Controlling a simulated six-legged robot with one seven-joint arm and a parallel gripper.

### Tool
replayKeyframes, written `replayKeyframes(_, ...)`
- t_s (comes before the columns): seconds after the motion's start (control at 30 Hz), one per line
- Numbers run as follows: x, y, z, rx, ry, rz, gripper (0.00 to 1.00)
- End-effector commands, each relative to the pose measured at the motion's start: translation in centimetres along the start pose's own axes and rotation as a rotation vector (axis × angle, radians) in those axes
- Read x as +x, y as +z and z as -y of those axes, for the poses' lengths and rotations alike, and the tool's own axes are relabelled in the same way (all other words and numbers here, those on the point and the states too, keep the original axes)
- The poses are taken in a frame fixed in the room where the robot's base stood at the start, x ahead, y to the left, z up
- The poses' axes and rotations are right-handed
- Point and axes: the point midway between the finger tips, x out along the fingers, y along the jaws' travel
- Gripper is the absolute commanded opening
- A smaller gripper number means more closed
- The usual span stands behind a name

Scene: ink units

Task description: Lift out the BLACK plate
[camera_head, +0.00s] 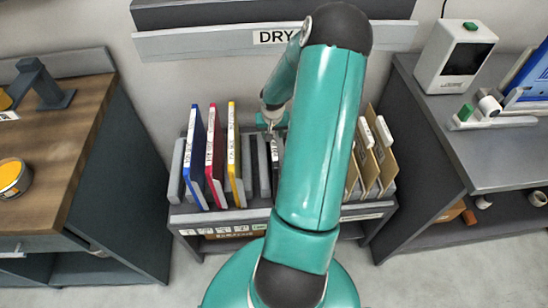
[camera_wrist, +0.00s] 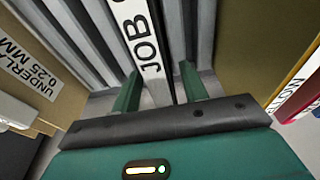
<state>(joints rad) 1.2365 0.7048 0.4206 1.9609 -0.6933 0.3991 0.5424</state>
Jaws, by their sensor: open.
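The black plate (camera_head: 275,160) stands upright in a slot of the grey rack (camera_head: 236,215), right of the yellow plate (camera_head: 233,150), partly hidden by my arm. My gripper (camera_head: 272,118) is over its top end. In the wrist view, a plate edge with a white label reading "JOB" (camera_wrist: 142,38) runs down between the two green fingers of my open gripper (camera_wrist: 162,86). The fingers are on either side of this edge with visible gaps. Whether they reach down past its top cannot be told.
A magenta plate (camera_head: 214,152) and a blue plate (camera_head: 194,155) stand left of the yellow one. Several tan boards (camera_head: 368,165) stand at the rack's right end. A wooden-topped bench (camera_head: 60,150) is left, a grey bench (camera_head: 490,150) right. A "DRY" shelf (camera_head: 200,42) is above.

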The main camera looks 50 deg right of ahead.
Motion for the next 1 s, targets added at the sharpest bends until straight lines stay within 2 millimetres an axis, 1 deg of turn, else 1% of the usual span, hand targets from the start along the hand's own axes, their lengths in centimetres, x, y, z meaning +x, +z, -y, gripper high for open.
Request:
replayKeyframes(0.1, 0.0, 0.0, 0.0, 0.000, 0.000, 0.000, 0.44)
replayKeyframes(0.17, 0.0, 0.0, 0.0, 0.000, 0.000, 0.000, 0.32)
replayKeyframes(0.3, 0.0, 0.0, 0.0, 0.000, 0.000, 0.000, 0.04)
replayKeyframes(0.33, 0.0, 0.0, 0.0, 0.000, 0.000, 0.000, 0.00)
replayKeyframes(0.47, -0.1, -0.1, 0.0, 0.000, 0.000, -0.001, 0.00)
replayKeyframes(0.57, -0.8, -0.2, 0.0, 0.000, 0.000, -0.002, 0.00)
replayKeyframes(1.0, -5.5, -1.1, 0.0, 0.000, 0.001, -0.002, 0.00)
